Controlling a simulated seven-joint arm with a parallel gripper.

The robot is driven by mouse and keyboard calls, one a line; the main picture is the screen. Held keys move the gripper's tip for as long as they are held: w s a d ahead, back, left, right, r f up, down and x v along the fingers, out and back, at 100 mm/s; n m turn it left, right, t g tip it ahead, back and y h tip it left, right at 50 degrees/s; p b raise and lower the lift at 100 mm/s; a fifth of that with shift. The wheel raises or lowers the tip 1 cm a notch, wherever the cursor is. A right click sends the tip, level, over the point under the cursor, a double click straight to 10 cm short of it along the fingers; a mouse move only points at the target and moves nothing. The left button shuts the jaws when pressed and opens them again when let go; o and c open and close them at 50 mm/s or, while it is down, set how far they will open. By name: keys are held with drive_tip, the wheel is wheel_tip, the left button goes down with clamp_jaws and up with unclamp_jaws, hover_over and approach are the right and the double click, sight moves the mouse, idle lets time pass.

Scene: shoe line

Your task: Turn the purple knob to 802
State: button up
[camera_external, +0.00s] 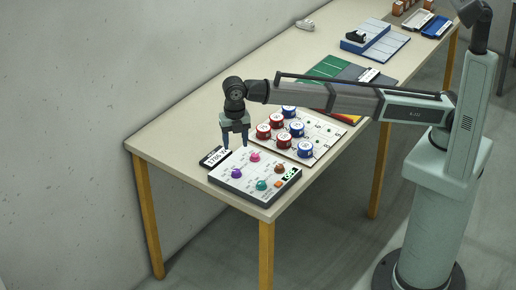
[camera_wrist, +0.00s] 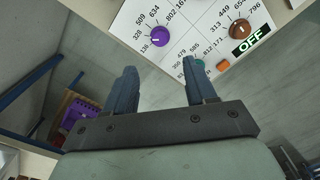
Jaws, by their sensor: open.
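The purple knob (camera_external: 236,173) sits at the left of a white control panel (camera_external: 227,182) near the table's front end. In the wrist view the purple knob (camera_wrist: 161,36) is at the top middle, with printed numbers around it, among them 328, 509, 634 and 802. Its white pointer mark seems to face the lower left, near a number that reads about 138. My gripper (camera_external: 234,141) hangs above the panel's back edge, apart from the knob. In the wrist view my gripper (camera_wrist: 165,92) is open and empty, its fingers below the knob in the picture.
The panel also has pink, brown (camera_external: 279,169) and teal (camera_external: 261,185) knobs, an orange button and an OFF display (camera_wrist: 251,44). A small number display (camera_external: 215,158) lies behind it. Red and blue round pieces (camera_external: 304,149) stand on a board to the right.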

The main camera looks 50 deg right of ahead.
sight(236, 171)
wheel_tip(236, 171, down, 11)
drive_tip(key=shift+f, duration=0.1)
idle(0.3)
drive_tip(key=shift+c, duration=0.4)
clamp_jaws()
